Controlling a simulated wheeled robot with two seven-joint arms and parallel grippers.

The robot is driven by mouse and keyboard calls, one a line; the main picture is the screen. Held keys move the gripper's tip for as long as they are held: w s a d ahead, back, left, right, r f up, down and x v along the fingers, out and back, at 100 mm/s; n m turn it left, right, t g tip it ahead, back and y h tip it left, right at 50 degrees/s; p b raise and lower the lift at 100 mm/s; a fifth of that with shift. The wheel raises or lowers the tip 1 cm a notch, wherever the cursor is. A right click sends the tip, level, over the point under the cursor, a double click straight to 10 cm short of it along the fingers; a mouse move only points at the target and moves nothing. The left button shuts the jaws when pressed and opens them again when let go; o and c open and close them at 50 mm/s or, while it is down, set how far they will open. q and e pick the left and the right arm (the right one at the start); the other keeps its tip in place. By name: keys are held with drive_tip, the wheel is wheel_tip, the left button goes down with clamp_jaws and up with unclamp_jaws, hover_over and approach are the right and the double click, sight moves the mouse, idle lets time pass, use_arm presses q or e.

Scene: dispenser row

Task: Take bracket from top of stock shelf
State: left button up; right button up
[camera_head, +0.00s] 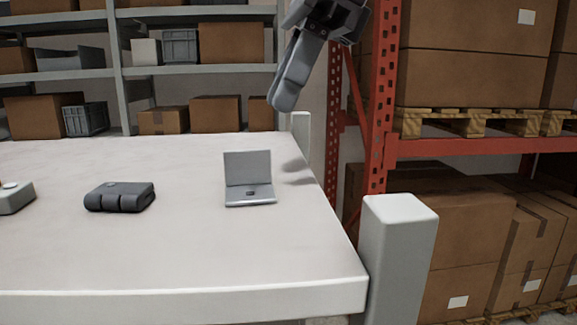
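A grey L-shaped bracket (248,170) stands on the white top of the stock shelf (180,255), right of the middle. Its back plate is upright and its foot points towards me, with a small dark mark on the foot. My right gripper (280,100) hangs in from the top, above and to the right of the bracket and apart from it. Its fingers overlap in this view, so I cannot tell whether they are open or shut. Nothing shows held at the fingertips. My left gripper is not in view.
A dark grey ribbed object (120,197) lies left of the bracket. A pale box-like item (14,198) is cut off at the left edge. A white corner post (399,255) rises at the front right, beside red racking (382,95). The front of the top is clear.

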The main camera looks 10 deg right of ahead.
sight(247, 152)
drive_tip(key=a+f, duration=0.1)
drive_tip(key=s+a+f, duration=0.1)
drive_tip(key=a+f, duration=0.1)
drive_tip(key=shift+s+a+f, duration=0.1)
drive_tip(key=shift+s+f, duration=0.05)
drive_tip(key=shift+s, duration=0.25)
drive_tip(key=shift+w+a+f+p, duration=0.15)
drive_tip(key=shift+a+f+p, duration=0.05)
drive_tip(key=shift+f, duration=0.45)
drive_tip(key=shift+w+a+f+p, duration=0.1)
drive_tip(key=shift+a+f+p, duration=0.1)
drive_tip(key=shift+f, duration=0.4)
drive_tip(key=shift+a+f, duration=0.1)
drive_tip(key=shift+f, duration=0.4)
drive_tip(key=shift+c, duration=0.9)
drive_tip(key=c, duration=0.5)
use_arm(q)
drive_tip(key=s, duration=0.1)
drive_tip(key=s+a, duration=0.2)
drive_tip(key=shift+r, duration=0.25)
